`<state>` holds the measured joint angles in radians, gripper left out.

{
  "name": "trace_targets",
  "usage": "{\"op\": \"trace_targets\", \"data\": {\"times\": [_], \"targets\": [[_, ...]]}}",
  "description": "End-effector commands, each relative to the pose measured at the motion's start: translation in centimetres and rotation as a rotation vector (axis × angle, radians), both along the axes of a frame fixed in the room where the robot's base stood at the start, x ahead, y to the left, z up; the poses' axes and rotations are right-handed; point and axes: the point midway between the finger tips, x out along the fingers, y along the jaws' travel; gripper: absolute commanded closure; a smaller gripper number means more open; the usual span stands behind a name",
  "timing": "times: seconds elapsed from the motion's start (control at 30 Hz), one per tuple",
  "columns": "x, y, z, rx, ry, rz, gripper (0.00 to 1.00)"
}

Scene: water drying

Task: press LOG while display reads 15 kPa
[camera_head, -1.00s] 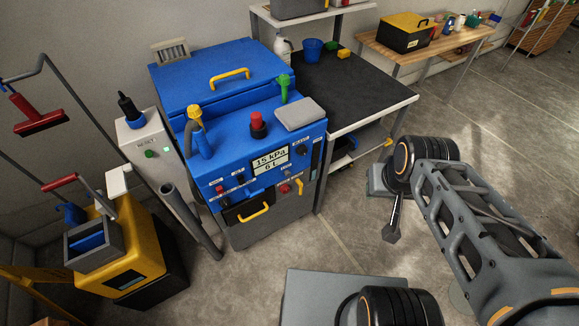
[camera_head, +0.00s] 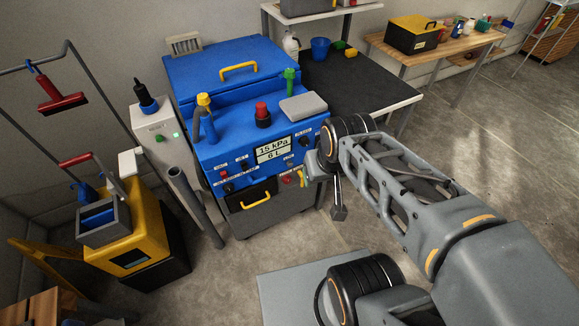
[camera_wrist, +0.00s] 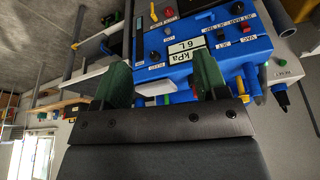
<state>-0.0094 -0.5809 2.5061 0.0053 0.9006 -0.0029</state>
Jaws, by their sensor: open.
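The blue machine (camera_head: 225,140) stands left of centre in the head view. Its display (camera_head: 273,150) reads 15 kPa over 6 L; in the wrist view the display (camera_wrist: 187,51) is upside down and partly cut off behind a gripper finger. Several small knobs and buttons sit around it, including a red one (camera_head: 287,180) below right. My arm reaches in from the right, close to the panel's right side.
A dark-topped table (camera_head: 350,85) stands right of the machine. A grey box with a green RESET button (camera_head: 160,138) and a yellow mop bucket (camera_head: 125,235) stand left. A grey pipe (camera_head: 195,205) leans in front. Floor at right is open.

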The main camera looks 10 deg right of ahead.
Motion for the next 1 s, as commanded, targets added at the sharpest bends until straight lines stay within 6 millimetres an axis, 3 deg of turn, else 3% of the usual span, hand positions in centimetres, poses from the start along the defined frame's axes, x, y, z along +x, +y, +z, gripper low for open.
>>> {"op": "trace_targets", "data": {"times": [0.4, 1.0], "targets": [[0.0, 0.0, 0.0, 0.0, 0.0, 0.0, 0.35], [0.0, 0.0, 0.0, 0.0, 0.0, 0.0, 0.93]]}}
